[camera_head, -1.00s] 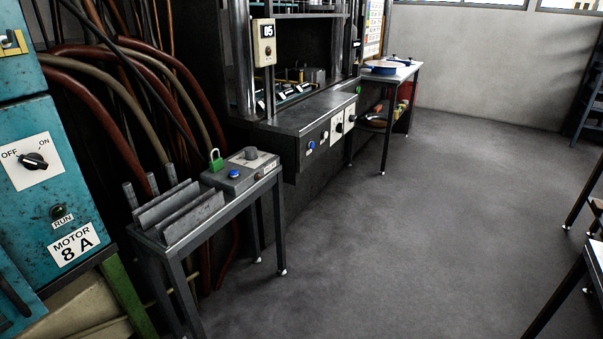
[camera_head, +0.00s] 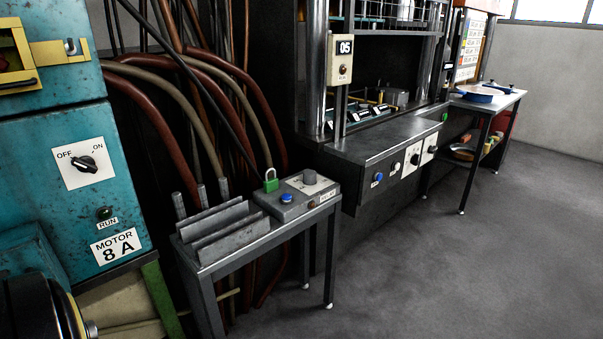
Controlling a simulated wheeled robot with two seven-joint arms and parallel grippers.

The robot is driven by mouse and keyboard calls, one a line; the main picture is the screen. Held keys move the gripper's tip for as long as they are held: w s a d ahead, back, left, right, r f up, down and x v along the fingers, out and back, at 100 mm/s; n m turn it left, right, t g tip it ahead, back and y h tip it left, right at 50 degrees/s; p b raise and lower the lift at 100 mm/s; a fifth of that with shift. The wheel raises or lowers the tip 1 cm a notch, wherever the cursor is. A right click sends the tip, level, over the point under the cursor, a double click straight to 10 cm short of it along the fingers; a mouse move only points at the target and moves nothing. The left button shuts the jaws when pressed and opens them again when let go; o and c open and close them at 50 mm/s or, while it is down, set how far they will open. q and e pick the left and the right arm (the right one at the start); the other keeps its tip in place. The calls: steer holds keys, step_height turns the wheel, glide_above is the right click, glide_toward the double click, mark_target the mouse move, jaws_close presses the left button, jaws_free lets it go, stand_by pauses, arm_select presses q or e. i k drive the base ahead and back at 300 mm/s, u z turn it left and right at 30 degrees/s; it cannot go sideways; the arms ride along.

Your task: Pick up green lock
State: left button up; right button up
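The green lock (camera_head: 271,182) is a small padlock with a metal shackle. It stands upright at the back left of the grey control box (camera_head: 298,196), beside the blue button. The box sits on a narrow metal table (camera_head: 262,243). Neither of my grippers shows in the head view.
Grey slotted metal plates (camera_head: 222,230) stand on the left of the same table. A teal motor cabinet (camera_head: 60,215) is at the left, and thick hoses (camera_head: 180,110) hang behind the table. A press bench (camera_head: 375,150) stands to the right. The floor (camera_head: 420,270) at the right is clear.

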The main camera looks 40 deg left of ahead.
mark_target(270, 185)
steer(key=u, duration=0.35)
steer(key=i, duration=1.6)
steer(key=u, duration=1)
